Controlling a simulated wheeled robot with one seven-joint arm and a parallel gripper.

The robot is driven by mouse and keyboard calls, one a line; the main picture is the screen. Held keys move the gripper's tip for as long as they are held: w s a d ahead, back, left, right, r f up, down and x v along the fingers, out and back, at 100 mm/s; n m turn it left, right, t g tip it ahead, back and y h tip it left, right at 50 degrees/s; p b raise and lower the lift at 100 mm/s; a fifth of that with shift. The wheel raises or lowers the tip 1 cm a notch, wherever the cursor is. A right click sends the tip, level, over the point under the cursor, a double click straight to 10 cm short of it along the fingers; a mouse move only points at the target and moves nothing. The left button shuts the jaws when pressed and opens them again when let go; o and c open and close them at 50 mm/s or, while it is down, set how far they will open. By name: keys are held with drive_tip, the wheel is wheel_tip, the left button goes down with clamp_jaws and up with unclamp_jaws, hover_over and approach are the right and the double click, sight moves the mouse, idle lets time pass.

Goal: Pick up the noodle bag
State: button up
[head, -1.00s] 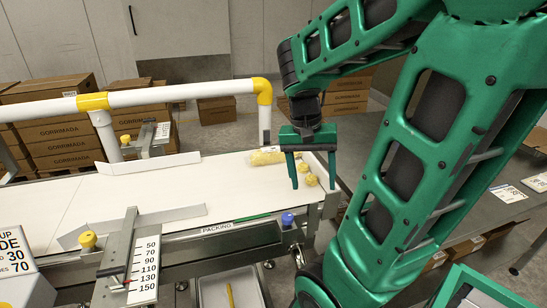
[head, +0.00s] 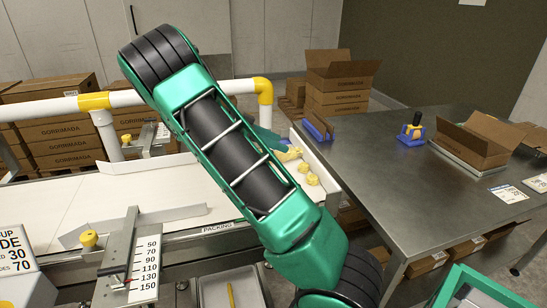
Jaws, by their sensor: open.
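The noodle bag (head: 291,154), yellow and partly clear, lies at the far right end of the white belt (head: 140,195). My forearm covers much of the view in front of it, so only its right end shows. A green part of my gripper (head: 268,138) shows behind the forearm, right beside the bag. The fingertips are hidden, and I cannot see whether they touch the bag. My gripper is open.
A white pipe rail (head: 190,93) runs behind the belt. A grey metal table (head: 390,165) stands to the right, with an open carton (head: 478,140) and a blue-based tool (head: 412,132).

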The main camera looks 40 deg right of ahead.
drive_tip(key=shift+h, duration=0.9)
drive_tip(key=w+a+f, duration=0.1)
drive_tip(key=w+a, duration=0.1)
drive_tip(key=w+a+f, duration=0.1)
drive_tip(key=w+a, duration=0.3)
drive_tip(key=a, duration=0.1)
drive_tip(key=shift+w+a+f, duration=0.1)
drive_tip(key=shift+w+f, duration=0.05)
drive_tip(key=shift+f, duration=0.25)
drive_tip(key=shift+t, duration=0.3)
drive_tip(key=x, duration=1)
drive_tip(key=shift+s+f, duration=0.1)
drive_tip(key=shift+s, duration=0.1)
drive_tip(key=c, duration=1.3)
wheel_tip(320, 180, up, 18)
drive_tip(key=shift+r, duration=0.1)
